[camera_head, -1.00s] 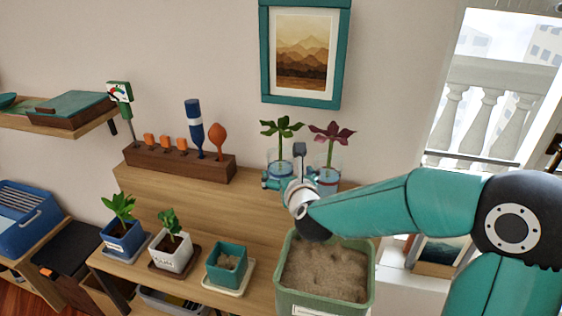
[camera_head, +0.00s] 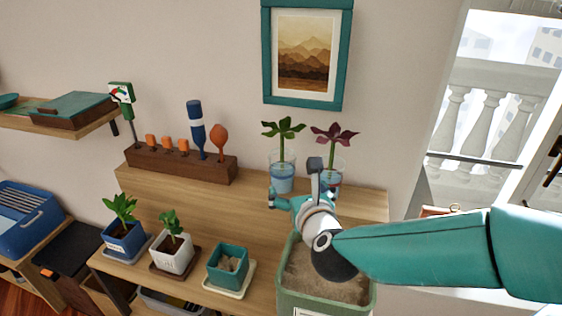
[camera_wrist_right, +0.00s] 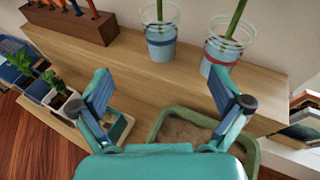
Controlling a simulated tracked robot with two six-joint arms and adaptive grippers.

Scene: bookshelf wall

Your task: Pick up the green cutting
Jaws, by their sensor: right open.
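The green cutting (camera_head: 283,129) stands upright in a clear cup (camera_head: 283,181) of blue water at the back of the wooden shelf top. In the right wrist view its stem (camera_wrist_right: 159,10) rises from the left cup (camera_wrist_right: 162,38); the leaves are out of frame. A dark red cutting (camera_head: 333,137) stands in a second cup (camera_wrist_right: 222,48) to its right. My right gripper (camera_head: 294,197) is open and empty in front of the cups. In the right wrist view its spread fingers (camera_wrist_right: 162,92) are below and apart from the left cup. My left gripper is not in view.
A sand-filled green planter (camera_head: 287,300) is under my right arm at the front. A wooden tool rack (camera_head: 180,165) stands back left. Potted plants (camera_head: 124,238) (camera_head: 172,253) and a small teal pot (camera_head: 228,264) line the front left. The shelf top between is clear.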

